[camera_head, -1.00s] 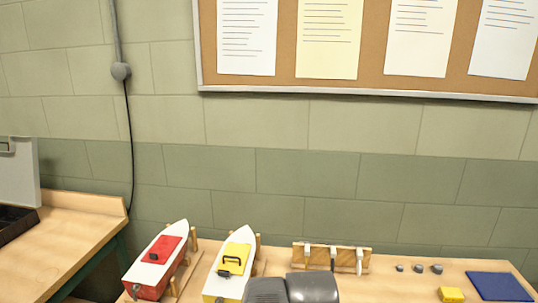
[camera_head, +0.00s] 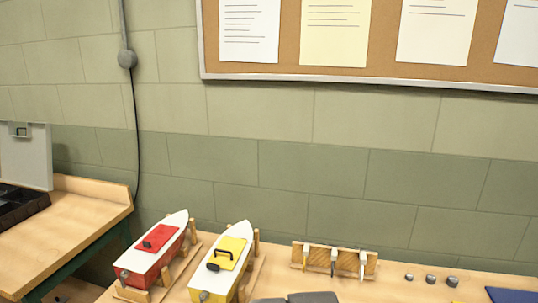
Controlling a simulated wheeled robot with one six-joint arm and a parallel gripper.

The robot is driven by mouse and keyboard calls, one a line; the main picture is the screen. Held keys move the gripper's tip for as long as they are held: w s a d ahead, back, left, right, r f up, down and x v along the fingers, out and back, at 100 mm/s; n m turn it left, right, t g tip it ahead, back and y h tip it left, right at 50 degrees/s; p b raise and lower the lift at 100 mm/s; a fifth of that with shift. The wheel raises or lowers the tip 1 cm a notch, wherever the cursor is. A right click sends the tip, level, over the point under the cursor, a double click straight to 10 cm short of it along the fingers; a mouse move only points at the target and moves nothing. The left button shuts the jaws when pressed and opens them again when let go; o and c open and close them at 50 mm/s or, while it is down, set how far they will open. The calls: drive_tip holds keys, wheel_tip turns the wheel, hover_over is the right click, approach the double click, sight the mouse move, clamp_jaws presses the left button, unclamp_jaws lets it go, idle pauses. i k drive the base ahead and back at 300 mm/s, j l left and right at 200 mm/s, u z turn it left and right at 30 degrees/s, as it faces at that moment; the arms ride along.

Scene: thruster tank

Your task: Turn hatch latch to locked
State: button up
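Two model boats stand side by side on wooden cradles on the bench. The left boat (camera_head: 131,264) is white and red with a red hatch (camera_head: 165,236). A small dark latch (camera_head: 147,244) lies on that hatch. The right boat (camera_head: 234,283) is white and yellow with a yellow hatch (camera_head: 236,246) that carries a black handle (camera_head: 224,252). A dark latch (camera_head: 213,267) sits at the near end of the yellow hatch. Whether either latch is locked I cannot tell. Grey parts of my own arm show at the bottom edge. My gripper's fingers are not in view.
A wooden rack (camera_head: 323,259) with white-handled tools stands right of the boats. Several small grey pieces and a blue mat (camera_head: 510,295) lie further right. A second bench (camera_head: 84,209) with a dark tray (camera_head: 20,208) is at the left. The wall is behind.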

sight(210, 266)
drive_tip(key=k, duration=0.1)
drive_tip(key=i+j+u, duration=0.15)
drive_tip(key=u, duration=0.25)
drive_tip(key=i+j+u, duration=0.15)
drive_tip(key=u, duration=0.25)
drive_tip(key=i+j+u, duration=0.2)
drive_tip(key=u, duration=0.15)
